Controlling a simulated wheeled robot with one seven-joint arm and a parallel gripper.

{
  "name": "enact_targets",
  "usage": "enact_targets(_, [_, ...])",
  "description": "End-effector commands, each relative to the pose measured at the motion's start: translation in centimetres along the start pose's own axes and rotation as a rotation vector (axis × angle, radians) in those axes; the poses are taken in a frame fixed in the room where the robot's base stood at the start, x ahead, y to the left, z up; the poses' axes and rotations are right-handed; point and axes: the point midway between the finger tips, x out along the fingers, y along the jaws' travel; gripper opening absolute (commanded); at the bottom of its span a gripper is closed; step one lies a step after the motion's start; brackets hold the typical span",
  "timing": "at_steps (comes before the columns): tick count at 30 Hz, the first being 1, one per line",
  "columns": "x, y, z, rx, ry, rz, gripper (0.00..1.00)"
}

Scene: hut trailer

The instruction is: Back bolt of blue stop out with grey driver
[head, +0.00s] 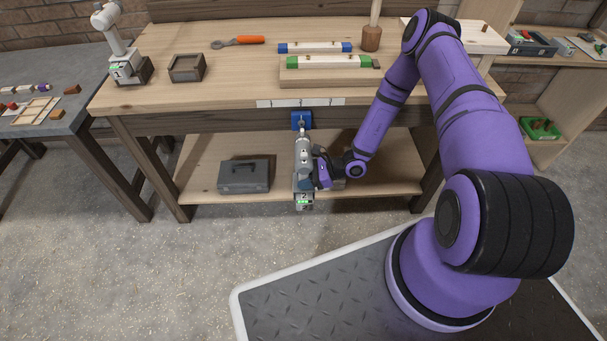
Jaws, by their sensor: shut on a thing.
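The blue stop (298,118) is a small block at the front of the bench, just below the tabletop's edge. My gripper (319,173) is shut on the grey driver (302,165), gripping it from the right. The driver's nose points toward the blue stop, and its tip is at or very near a pale bolt or bit (302,125) there. I cannot tell whether the tip is seated. The driver's base shows green lights. I cannot make out which bolt this is, and any other bolt is hidden or too small to see.
A grey toolbox (243,175) sits on the lower shelf. Floor in front is clear.

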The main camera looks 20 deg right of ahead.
Motion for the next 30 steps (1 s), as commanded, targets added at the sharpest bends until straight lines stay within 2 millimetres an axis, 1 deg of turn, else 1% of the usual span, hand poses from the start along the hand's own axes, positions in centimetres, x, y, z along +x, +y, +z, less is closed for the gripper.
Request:
enact_targets(5, [-0.5,0.6,-0.1,0.001,-0.001,-0.001,0.00])
enact_targets(21, [-6.0,3.9,-2.4,0.001,-0.001,-0.001,0.00])
enact_targets(25, [-6.5,4.3,-2.6,0.000,-0.002,0.000,0.00])
enact_targets(30, [-6.5,4.3,-2.6,0.000,-0.002,0.000,0.00])
